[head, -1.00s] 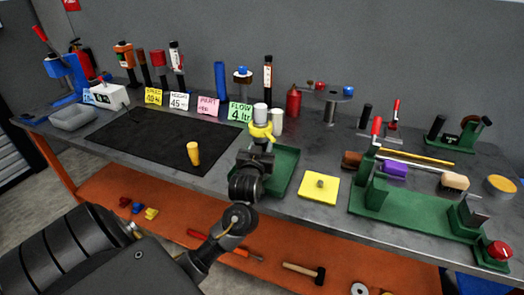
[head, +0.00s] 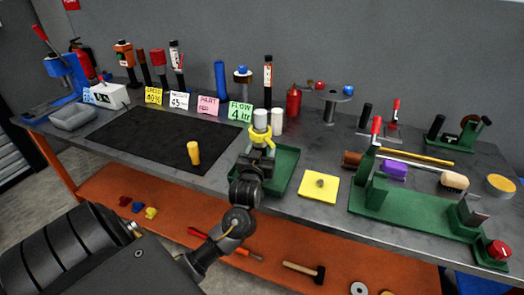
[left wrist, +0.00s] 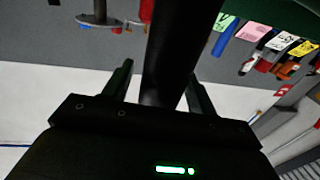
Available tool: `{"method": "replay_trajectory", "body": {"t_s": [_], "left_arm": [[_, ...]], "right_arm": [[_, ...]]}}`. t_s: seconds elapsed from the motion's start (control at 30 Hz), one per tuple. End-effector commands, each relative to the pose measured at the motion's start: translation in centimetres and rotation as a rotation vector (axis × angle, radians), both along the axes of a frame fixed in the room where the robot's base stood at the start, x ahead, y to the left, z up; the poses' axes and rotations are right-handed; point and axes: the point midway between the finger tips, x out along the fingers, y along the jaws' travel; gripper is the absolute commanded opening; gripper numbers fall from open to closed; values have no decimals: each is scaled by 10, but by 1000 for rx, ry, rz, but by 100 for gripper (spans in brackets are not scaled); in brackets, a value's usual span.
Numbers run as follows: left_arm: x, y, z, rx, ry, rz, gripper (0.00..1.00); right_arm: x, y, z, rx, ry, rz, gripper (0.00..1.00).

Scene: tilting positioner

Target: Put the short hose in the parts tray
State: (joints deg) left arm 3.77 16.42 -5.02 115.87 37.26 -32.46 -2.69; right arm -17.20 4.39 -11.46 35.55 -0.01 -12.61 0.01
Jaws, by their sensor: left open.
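My left gripper (head: 260,146) is open over the near-left part of a green tray (head: 284,180). A yellow curved piece (head: 262,137) and a pale upright cylinder (head: 260,120) show at its fingers; I cannot tell whether they touch it. In the left wrist view a dark tube (left wrist: 170,50) stands between the spread fingers (left wrist: 160,85); I cannot tell whether it is the short hose. A grey open tray (head: 73,124) sits at the far left of the bench. I cannot tell which tray is the parts tray. My right gripper is not in view.
A black mat (head: 140,135) holds a yellow cylinder (head: 193,152). A yellow pad (head: 318,188) lies right of the green tray. A green fixture (head: 410,208) fills the right side. Coloured cards (head: 208,105) and upright tools line the back.

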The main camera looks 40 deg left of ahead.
Motion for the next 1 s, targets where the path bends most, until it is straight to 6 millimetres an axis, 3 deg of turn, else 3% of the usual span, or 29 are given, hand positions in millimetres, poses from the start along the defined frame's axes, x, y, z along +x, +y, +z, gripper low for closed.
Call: {"method": "replay_trajectory", "body": {"t_s": [0.17, 0.63, 1.0], "left_arm": [[-11, -7, 1, -2, 0, -2, 58], [-91, -49, 1, -2, 0, -1, 58], [-106, -57, 3, 1, 0, 1, 58]], "right_arm": [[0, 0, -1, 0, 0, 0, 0], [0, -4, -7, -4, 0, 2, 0], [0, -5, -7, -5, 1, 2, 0]]}}
